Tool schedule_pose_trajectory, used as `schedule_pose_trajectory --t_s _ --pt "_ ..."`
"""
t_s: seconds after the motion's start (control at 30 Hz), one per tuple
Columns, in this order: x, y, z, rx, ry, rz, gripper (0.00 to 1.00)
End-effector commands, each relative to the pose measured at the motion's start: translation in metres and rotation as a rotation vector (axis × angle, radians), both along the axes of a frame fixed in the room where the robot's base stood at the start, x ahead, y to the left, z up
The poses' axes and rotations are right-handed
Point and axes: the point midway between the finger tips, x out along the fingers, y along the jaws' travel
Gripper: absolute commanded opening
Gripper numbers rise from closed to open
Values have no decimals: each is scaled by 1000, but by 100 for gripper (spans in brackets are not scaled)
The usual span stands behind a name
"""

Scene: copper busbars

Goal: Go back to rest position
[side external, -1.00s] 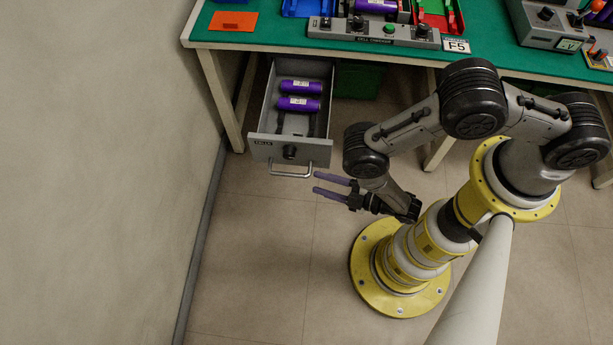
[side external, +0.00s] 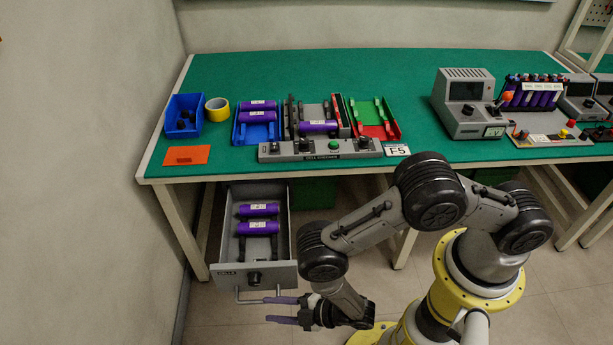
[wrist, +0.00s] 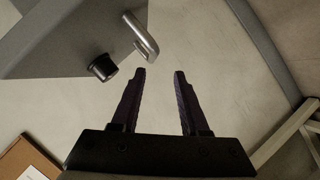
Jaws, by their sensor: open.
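My gripper (side external: 269,310) is open and empty, low in front of the bench, with its dark purple fingers pointing left. It is just in front of the handle (side external: 250,299) of the open drawer; I cannot tell from the side view whether it touches it. In the wrist view the parted fingertips (wrist: 160,74) have nothing between them, and the handle (wrist: 145,40) is a little beyond them, apart. The grey drawer (side external: 228,275) is pulled out under the bench and holds two purple cells, the far one (side external: 259,210) and the near one (side external: 257,228).
The green bench (side external: 330,80) carries a blue bin (side external: 184,103), yellow tape (side external: 217,109), an orange card (side external: 187,155), a control strip (side external: 300,152), cell trays (side external: 386,120) and a grey tester (side external: 466,118). A wall is close on the left. Floor in front of the drawer is clear.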

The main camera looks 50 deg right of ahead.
Motion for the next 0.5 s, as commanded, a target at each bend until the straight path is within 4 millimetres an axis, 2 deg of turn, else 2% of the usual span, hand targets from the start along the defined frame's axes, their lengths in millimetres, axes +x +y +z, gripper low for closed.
schedule_pose_trajectory --t_s 0.03,0.1,0.27,0.37,0.5 --pt "16 13 8 21 41 -4 45" --pt "31 27 15 34 109 -5 45" --pt "70 49 51 55 245 -17 45" --pt "95 51 85 65 319 -48 45" --pt "126 36 149 93 400 -127 45"
